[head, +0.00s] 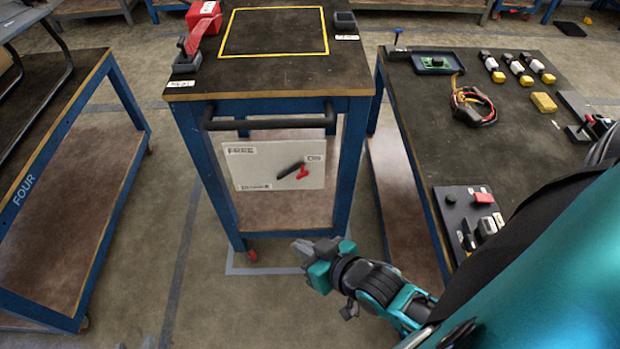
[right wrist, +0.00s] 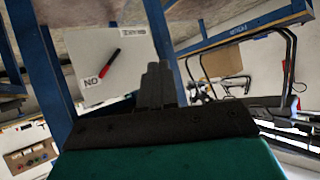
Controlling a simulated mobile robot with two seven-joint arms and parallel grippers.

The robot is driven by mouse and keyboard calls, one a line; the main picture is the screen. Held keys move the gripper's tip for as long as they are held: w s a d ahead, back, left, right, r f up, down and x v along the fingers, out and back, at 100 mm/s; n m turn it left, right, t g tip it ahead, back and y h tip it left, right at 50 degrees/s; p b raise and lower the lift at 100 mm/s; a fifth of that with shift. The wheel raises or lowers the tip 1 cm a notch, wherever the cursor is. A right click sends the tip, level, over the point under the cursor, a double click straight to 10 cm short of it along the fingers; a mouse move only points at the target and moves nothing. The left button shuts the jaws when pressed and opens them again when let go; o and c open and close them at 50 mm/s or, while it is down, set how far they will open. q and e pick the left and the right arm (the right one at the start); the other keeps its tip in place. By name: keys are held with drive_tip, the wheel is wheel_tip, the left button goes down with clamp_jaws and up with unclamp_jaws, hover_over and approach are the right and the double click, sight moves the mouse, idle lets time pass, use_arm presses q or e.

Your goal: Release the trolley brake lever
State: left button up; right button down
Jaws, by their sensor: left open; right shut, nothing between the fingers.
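The trolley (head: 188,130) stands in the middle of the head view, with a white brake panel (head: 262,168) on its front below the handle bar. The panel reads FREE at upper left and ON at upper right. The brake lever (head: 303,173), black and red, lies slanted toward the ON side. It also shows in the right wrist view (right wrist: 107,63) near the ON mark. My right gripper (head: 300,246) is shut and empty, below the panel and apart from the lever; its closed fingers show in the wrist view (right wrist: 155,85). My left gripper (head: 134,344) barely shows at the bottom edge, fingertips apart.
The trolley's handle bar (head: 270,123) juts out above the panel. A workbench (head: 450,130) with cables, connectors and switches stands right, near my right arm. A blue rack (head: 60,190) marked FOUR stands left. Floor in front of the trolley is open.

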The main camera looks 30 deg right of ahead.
drive_tip(key=w+d+f+m+t+b, duration=0.2)
drive_tip(key=w+f+m+t+b, duration=0.3)
drive_tip(key=f+m+b, duration=0.6)
use_arm(q)
drive_tip(key=w+d+f+h+b, duration=0.1)
drive_tip(key=d+f+b, duration=0.3)
drive_tip(key=f+b, duration=0.4)
wheel_tip(320, 180, down, 6)
drive_tip(key=shift+w+d+f+b, duration=0.2)
drive_tip(key=shift+w+b, duration=0.2)
drive_tip(key=shift+w, duration=0.25)
use_arm(e)
drive_tip(key=d+f+m+t+h, duration=0.2)
drive_tip(key=d+m, duration=0.3)
drive_tip(key=m, duration=0.4)
drive_tip(key=d+f+m+t+h, duration=0.2)
drive_tip(key=d+m+t+h, duration=0.1)
drive_tip(key=m, duration=0.6)
drive_tip(key=d+t, duration=0.1)
drive_tip(key=d, duration=0.1)
drive_tip(key=shift+w+d+m+h, duration=0.2)
drive_tip(key=shift+d+m+h, duration=0.1)
drive_tip(key=shift+h, duration=0.1)
